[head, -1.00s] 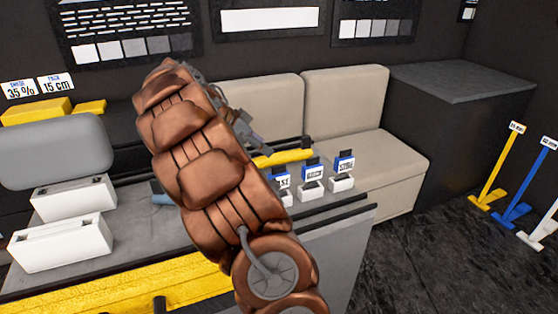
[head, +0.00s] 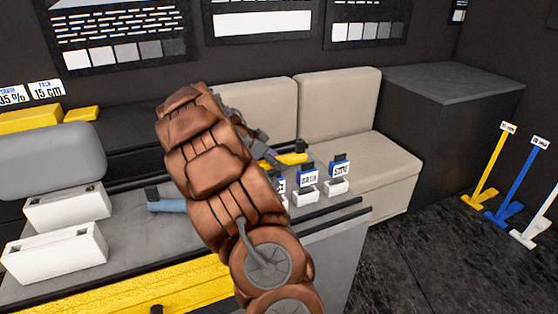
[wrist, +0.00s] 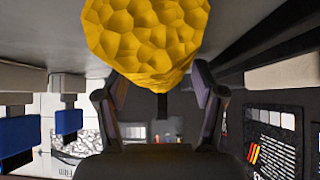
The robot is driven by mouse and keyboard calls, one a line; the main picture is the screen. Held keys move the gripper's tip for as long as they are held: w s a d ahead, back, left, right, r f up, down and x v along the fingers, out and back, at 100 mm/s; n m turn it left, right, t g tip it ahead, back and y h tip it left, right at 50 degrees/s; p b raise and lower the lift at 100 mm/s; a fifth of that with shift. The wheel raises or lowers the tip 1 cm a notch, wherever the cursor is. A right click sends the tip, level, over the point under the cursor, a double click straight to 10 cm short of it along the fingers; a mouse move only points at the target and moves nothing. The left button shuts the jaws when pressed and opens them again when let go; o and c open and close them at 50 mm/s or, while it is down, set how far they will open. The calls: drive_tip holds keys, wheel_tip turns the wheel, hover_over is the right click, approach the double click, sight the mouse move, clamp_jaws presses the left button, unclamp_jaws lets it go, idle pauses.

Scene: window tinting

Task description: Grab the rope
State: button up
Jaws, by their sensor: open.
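A thick yellow piece with a lumpy surface (wrist: 148,35) fills the top middle of the wrist view. A yellow bar (head: 292,159) lies at the back of the grey table in the head view, and it looks like the same thing. It may be the rope, and no other rope shows. My gripper (head: 268,154) is at the left end of the bar, partly hidden behind my brown arm. In the wrist view my gripper (wrist: 157,88) is open, with the yellow piece across the gap between its fingers. I cannot tell whether they touch.
The grey table (head: 130,250) also holds white boxes (head: 55,255), a blue handle (head: 168,205) left of my arm, and small labelled holders (head: 306,194) just right of it. A beige bench (head: 375,165) stands behind. Dark floor (head: 440,270) is open at right.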

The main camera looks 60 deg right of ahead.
drive_tip(key=shift+c, duration=0.4)
drive_tip(key=c, duration=1.2)
